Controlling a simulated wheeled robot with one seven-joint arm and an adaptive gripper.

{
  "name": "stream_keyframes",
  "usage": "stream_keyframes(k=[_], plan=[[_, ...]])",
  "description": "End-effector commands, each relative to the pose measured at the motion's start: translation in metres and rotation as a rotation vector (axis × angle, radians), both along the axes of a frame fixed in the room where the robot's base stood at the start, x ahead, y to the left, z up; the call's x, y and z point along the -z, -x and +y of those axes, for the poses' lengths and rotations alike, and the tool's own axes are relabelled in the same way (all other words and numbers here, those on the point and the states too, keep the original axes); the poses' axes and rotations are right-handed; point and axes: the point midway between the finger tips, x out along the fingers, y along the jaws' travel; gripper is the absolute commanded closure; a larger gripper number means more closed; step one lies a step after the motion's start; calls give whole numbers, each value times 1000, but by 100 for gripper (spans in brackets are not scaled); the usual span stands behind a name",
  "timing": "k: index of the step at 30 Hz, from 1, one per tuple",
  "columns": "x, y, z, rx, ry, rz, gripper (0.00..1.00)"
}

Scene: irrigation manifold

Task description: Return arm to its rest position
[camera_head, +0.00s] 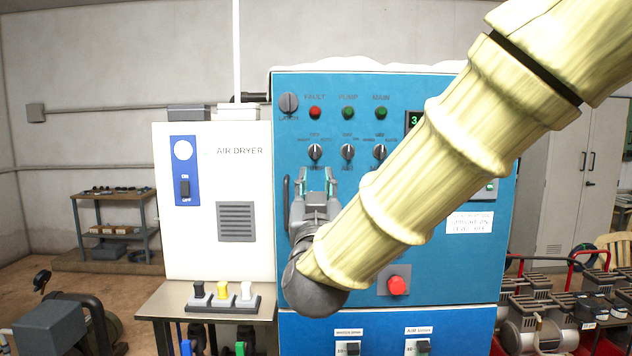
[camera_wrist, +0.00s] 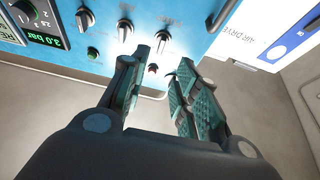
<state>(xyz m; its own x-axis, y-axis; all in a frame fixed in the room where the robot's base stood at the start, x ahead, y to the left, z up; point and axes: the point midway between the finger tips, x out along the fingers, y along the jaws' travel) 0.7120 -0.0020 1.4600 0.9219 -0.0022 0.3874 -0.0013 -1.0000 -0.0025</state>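My gripper (camera_head: 316,184) is raised in front of the blue control panel (camera_head: 380,90), with its two fingers pointing up toward the panel's row of selector knobs. In the wrist view my gripper (camera_wrist: 168,88) shows two teal-padded fingers standing apart with nothing between them. The left selector knob (camera_head: 315,152) is just above the fingertips in the head view. I cannot tell the exact gap between fingertips and panel. My pale yellow arm reaches in from the upper right and hides part of the panel.
A white air dryer cabinet (camera_head: 214,250) stands left of the panel. A small table (camera_head: 160,304) below it holds a rack of black, yellow and white items. A red button (camera_head: 397,286) is low on the panel. Compressors (camera_head: 540,322) stand at right.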

Motion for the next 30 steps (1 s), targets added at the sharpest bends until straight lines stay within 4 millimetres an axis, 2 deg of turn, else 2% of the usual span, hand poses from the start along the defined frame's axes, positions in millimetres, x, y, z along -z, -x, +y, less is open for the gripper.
stream_keyframes(k=[7, 11, 14, 21, 26, 30], plan=[[1, -1, 0, 0, 0, 2, 70], [23, -8, -4, -5, 3, 41, 70], [64, -20, -10, -17, 10, 114, 70], [199, -40, -34, -49, 22, 356, 70], [290, -37, -51, -67, 25, 523, 70], [368, -23, -67, -78, 22, 671, 70]])
